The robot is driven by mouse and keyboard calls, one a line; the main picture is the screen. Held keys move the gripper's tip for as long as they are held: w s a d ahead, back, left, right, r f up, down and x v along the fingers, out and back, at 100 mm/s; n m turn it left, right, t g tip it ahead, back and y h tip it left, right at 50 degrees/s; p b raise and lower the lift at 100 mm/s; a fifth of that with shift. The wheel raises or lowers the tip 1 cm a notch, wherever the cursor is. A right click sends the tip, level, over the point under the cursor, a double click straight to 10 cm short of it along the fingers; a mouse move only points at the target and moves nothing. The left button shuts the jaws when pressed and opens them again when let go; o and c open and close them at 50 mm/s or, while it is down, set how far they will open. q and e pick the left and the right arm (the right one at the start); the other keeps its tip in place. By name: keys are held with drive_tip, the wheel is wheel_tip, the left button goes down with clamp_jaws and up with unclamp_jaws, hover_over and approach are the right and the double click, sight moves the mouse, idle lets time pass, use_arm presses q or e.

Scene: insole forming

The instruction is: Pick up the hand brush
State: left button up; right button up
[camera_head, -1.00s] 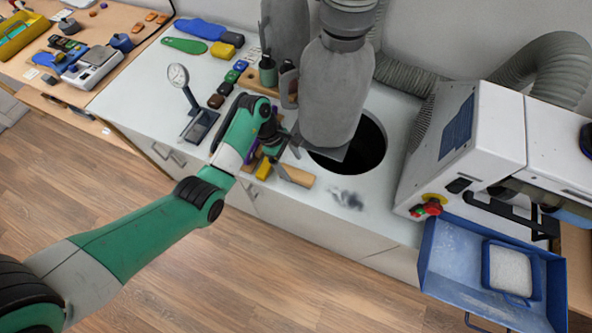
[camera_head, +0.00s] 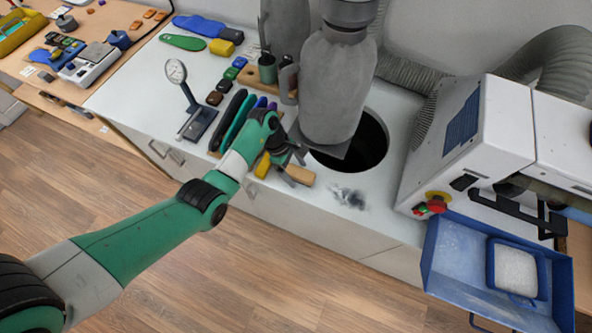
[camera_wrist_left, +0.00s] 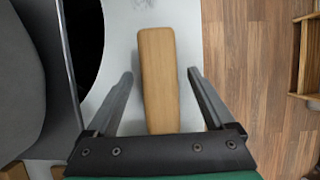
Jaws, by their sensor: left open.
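The hand brush shows as a wooden block (camera_head: 300,174) on the white counter, near its front edge and in front of the dark round hole. In the left wrist view the wooden piece (camera_wrist_left: 158,80) lies lengthwise between my open fingers, its near end hidden behind the gripper body. My left gripper (camera_head: 293,168) is open at the brush, and it also shows in the left wrist view (camera_wrist_left: 158,82) with a finger on each side of the wood. Gaps show between the wood and both fingers. Bristles are not visible. My right gripper is not in view.
A grey dust bag (camera_head: 335,95) hangs beside the hole (camera_head: 365,145). A yellow block (camera_head: 262,166) and dark and teal tools (camera_head: 236,117) lie beside my arm. A dial gauge (camera_head: 177,72) stands left. A white machine (camera_head: 465,130) with a blue tray (camera_head: 450,262) stands right.

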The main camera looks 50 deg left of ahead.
use_arm(q)
drive_tip(key=shift+f, duration=0.2)
clamp_jaws()
idle(0.5)
drive_tip(key=shift+r, duration=0.1)
